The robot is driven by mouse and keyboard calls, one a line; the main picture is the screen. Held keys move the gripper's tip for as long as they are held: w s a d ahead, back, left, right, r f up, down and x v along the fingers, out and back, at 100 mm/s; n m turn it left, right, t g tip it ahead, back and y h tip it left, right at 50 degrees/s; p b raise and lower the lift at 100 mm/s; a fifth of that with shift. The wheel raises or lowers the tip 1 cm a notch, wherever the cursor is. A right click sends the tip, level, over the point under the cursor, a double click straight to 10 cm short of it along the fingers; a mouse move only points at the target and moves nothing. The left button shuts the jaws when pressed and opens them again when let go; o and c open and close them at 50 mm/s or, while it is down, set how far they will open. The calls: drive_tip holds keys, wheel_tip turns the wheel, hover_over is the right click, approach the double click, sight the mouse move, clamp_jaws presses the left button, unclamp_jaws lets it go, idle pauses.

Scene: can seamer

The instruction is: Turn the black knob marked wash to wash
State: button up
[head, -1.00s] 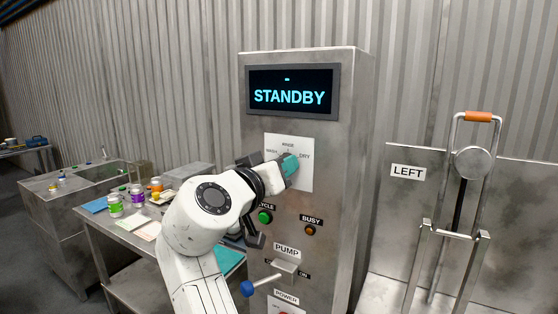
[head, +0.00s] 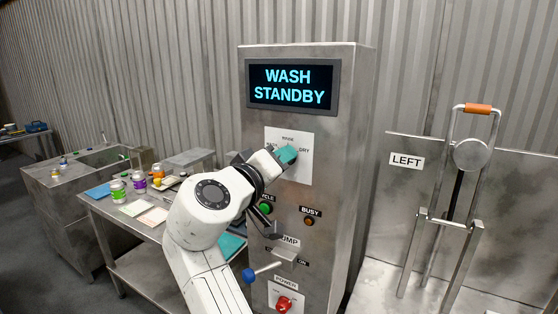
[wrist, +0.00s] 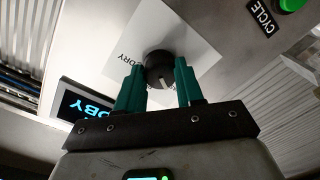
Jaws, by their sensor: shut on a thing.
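The black knob (wrist: 160,66) sits on a white label plate (head: 303,170) marked wash, rinse and dry. In the wrist view it lies between the two teal fingers of my gripper (wrist: 160,82), with a pale pointer line on it. My gripper is shut on the knob. In the head view the teal fingertips of my gripper (head: 287,155) cover the knob, and the wash word is partly hidden. The display (head: 290,85) above reads WASH STANDBY.
Below the plate are a green cycle button (head: 266,208), a busy lamp (head: 309,220), a pump lever with a blue ball (head: 249,275) and a red power knob (head: 284,304). A table with jars (head: 139,186) stands left.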

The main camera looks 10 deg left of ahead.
drive_tip(key=o, duration=1)
drive_tip(key=shift+o, duration=0.2)
drive_tip(key=b+v, duration=0.2)
drive_tip(key=v, duration=0.8)
drive_tip(key=shift+s+a, duration=0.15)
drive_tip(key=shift+s, duration=0.25)
